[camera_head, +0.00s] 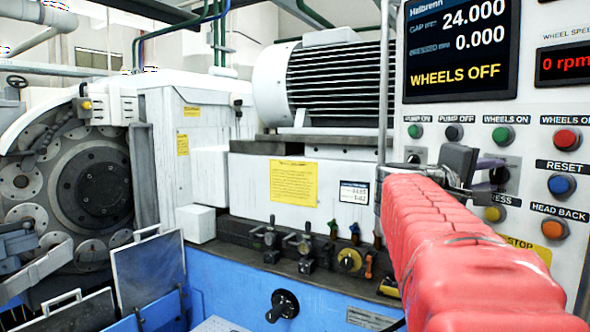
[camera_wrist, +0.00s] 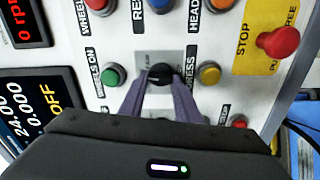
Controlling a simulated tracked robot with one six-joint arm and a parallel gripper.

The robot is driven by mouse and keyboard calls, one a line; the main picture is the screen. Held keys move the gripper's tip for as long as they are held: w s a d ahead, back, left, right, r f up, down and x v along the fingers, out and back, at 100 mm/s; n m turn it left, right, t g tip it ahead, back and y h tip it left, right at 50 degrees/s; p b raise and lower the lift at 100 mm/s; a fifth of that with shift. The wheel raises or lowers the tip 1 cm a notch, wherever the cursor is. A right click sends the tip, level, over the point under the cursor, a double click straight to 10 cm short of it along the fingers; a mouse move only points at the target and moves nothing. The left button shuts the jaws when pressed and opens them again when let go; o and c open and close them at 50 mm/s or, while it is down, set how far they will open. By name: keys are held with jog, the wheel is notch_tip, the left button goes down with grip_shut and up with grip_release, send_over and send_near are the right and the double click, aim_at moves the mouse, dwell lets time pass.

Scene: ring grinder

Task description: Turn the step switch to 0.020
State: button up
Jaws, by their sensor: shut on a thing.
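The step switch is a small black knob (camera_wrist: 160,74) on a grey plate, between the green WHEELS ON button and the yellow DRESS button in the wrist view. In the head view the knob (camera_head: 499,175) is partly hidden by my gripper. My gripper (camera_wrist: 160,84) has its two purple fingers on either side of the knob, shut on it. In the head view my gripper (camera_head: 488,168) reaches the control panel from the front. The scale marks around the knob are too small to read, so its setting cannot be told.
On the panel (camera_head: 540,195) the green WHEELS ON button (camera_head: 503,134), yellow DRESS button (camera_head: 494,214) and blue RESET button (camera_head: 562,185) sit close around the knob. A red stop button (camera_wrist: 280,42) shows right in the wrist view. The display (camera_head: 460,48) reads WHEELS OFF.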

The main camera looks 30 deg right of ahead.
jog(key=m, duration=0.4)
jog(key=shift+f, duration=0.15)
jog(key=shift+s+m, duration=0.1)
jog(key=shift+m, duration=2)
jog(key=o, duration=1)
jog(key=shift+o, duration=0.2)
jog(key=shift+a+r, duration=0.15)
jog(key=shift+r, duration=0.05)
